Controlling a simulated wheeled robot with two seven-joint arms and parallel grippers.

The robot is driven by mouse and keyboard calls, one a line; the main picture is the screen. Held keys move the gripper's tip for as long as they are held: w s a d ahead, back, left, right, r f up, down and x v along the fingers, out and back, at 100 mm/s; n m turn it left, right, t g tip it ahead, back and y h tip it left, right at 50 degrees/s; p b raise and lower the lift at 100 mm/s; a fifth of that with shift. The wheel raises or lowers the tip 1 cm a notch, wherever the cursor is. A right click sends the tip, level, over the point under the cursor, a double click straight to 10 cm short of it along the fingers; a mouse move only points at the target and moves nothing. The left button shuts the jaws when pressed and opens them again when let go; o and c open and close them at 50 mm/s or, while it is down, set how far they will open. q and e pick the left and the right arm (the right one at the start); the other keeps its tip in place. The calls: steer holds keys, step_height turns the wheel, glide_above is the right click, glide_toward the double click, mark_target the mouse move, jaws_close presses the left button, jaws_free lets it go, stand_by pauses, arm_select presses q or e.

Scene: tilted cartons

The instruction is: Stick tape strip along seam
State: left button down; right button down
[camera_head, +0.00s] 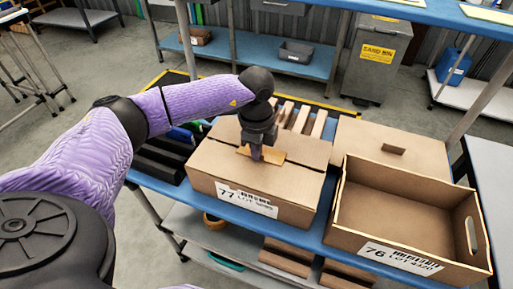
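A closed cardboard carton (225,168) with a label reading 77 sits on the blue table. A dark seam (300,160) runs across its top. A short orange-tan strip (275,157), which looks like the tape, lies at or just above the carton top near the seam; I cannot tell whether it touches. My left gripper (257,153) points down at the middle of the carton top, right at the strip. Its fingertips are small and partly merged with the strip, so I cannot tell whether they grip it. My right gripper is out of view.
An open, empty carton (362,215) labelled 76 stands to the right. Behind it is another carton (385,150) with a small brown piece on top. Dark and light slats stand at the table's left and back. A grey sand bin (376,58) stands beyond.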

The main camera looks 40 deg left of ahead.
arm_select(q)
steer(key=c, duration=0.8)
jaws_free()
step_height(320, 180, up, 16)
steer(key=p, duration=0.8)
steer(key=shift+f+p, duration=0.1)
steer(key=shift+p, duration=0.25)
